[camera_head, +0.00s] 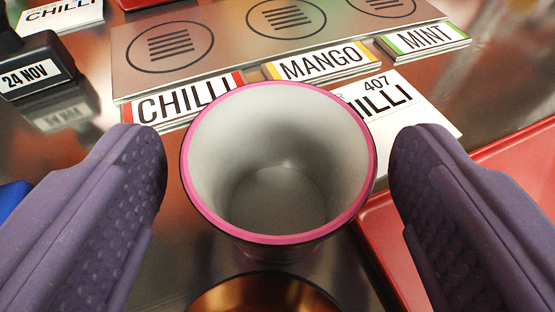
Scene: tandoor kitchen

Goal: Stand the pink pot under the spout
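A pot with a pink rim (279,237) and a pale grey, empty-looking inside stands in the middle of the head camera view. Its outer wall is mostly hidden below the rim. My gripper (278,175) is open, with one purple padded finger on each side of the pot. A gap shows between the pot and each finger, a little wider on the left low down. No spout is in view.
A black date stamp (38,72) is at left. A red tray (520,165) is at right, and a copper-coloured round thing (265,294) is in front.

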